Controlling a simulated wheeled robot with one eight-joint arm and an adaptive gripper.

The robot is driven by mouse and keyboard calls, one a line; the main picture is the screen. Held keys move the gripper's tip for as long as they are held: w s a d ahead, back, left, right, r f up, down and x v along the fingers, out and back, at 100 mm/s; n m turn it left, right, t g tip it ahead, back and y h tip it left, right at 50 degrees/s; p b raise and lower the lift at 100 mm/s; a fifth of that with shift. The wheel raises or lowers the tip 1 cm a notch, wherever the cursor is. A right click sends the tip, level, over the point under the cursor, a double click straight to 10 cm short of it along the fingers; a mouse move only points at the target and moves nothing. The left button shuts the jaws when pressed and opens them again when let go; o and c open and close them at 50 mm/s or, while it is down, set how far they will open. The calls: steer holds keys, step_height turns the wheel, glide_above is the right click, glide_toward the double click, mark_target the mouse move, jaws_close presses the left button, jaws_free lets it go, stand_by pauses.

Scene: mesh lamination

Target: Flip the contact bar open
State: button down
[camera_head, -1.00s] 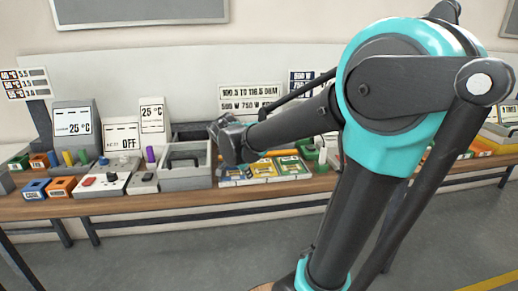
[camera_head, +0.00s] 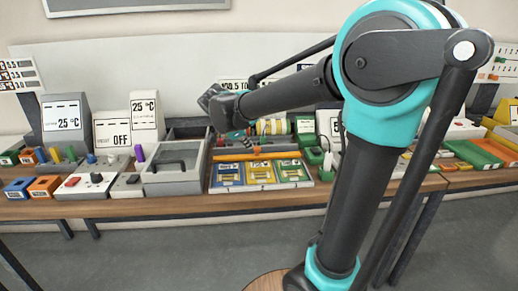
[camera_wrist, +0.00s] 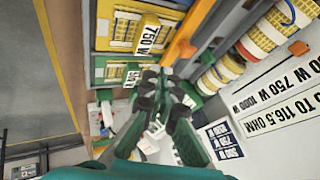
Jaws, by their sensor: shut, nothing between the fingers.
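An orange bar (camera_head: 262,155) lies along the back of the tray holding blue, yellow and green panels (camera_head: 259,174); I take it for the contact bar. In the wrist view, an orange strip with a rounded orange end (camera_wrist: 181,51) runs beside the yellow panel (camera_wrist: 128,30). In the wrist view my dark fingers (camera_wrist: 167,92) are together and empty. How the bar is hinged cannot be made out.
Yellow-banded cylinders (camera_wrist: 262,32) lie behind the tray. Green blocks (camera_head: 313,155) sit to its right. Displays and control boxes (camera_head: 92,180) fill the left bench. My arm covers the right middle.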

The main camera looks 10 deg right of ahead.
mark_target(255, 148)
steer(key=x, duration=1)
steer(key=shift+w+f, duration=0.1)
steer(key=w, duration=0.2)
steer(key=shift+w, duration=0.25)
steer(key=shift+w+d, duration=0.1)
steer(key=shift+w, duration=0.6)
steer(key=w, duration=0.4)
steer(key=shift+w+d, duration=0.1)
steer(key=shift+w, duration=0.2)
